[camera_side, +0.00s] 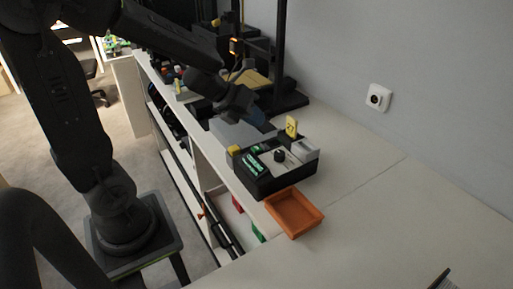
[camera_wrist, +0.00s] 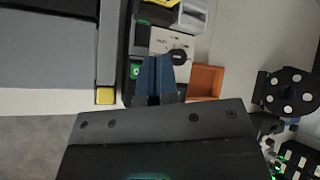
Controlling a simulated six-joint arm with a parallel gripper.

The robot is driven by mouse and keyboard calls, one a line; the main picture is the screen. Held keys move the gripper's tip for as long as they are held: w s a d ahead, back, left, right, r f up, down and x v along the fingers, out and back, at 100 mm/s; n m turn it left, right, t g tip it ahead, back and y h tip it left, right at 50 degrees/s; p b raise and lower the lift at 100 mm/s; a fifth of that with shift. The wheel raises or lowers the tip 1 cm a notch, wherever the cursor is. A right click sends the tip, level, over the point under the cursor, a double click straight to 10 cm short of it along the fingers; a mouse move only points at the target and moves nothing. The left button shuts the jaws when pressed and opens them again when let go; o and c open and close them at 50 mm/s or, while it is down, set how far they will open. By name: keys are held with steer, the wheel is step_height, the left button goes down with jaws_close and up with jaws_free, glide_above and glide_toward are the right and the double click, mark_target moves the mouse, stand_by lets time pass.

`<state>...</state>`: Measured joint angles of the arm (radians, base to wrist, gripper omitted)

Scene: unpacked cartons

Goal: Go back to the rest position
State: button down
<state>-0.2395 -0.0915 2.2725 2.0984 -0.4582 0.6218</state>
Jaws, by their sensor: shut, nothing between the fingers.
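My gripper (camera_side: 262,122) hangs above the white counter at the back end of a black organiser box. In the wrist view its two blue fingers (camera_wrist: 156,64) lie side by side, shut and empty. The black organiser (camera_side: 268,184) holds a white panel with a dark knob (camera_side: 280,155), green-marked items and a yellow piece (camera_side: 291,126). In the wrist view the fingers overlap part of the organiser from above. I cannot tell the exact height between them.
An orange tray (camera_side: 294,213) sits empty beside the organiser; it also shows in the wrist view (camera_wrist: 206,82). A dark stand (camera_side: 281,60) rises at the back. A wall with a socket (camera_side: 379,97) bounds the right. The front right counter is mostly clear.

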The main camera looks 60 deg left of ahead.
step_height(320, 180, up, 8)
steer(key=s+n+t+y, duration=0.25)
steer(key=n+y, duration=0.35)
steer(key=n, duration=1)
steer(key=s+d+f+n+g+h, duration=0.1)
steer(key=s+d+n+g+h, duration=0.2)
steer(key=s+d+n, duration=0.6)
steer(key=s+n+g, duration=0.2)
steer(key=s+n, duration=0.2)
steer(key=n, duration=0.1)
steer(key=shift+d+f+n+g, duration=0.2)
steer(key=shift+f+n+g, duration=0.05)
steer(key=shift+n+g, duration=0.1)
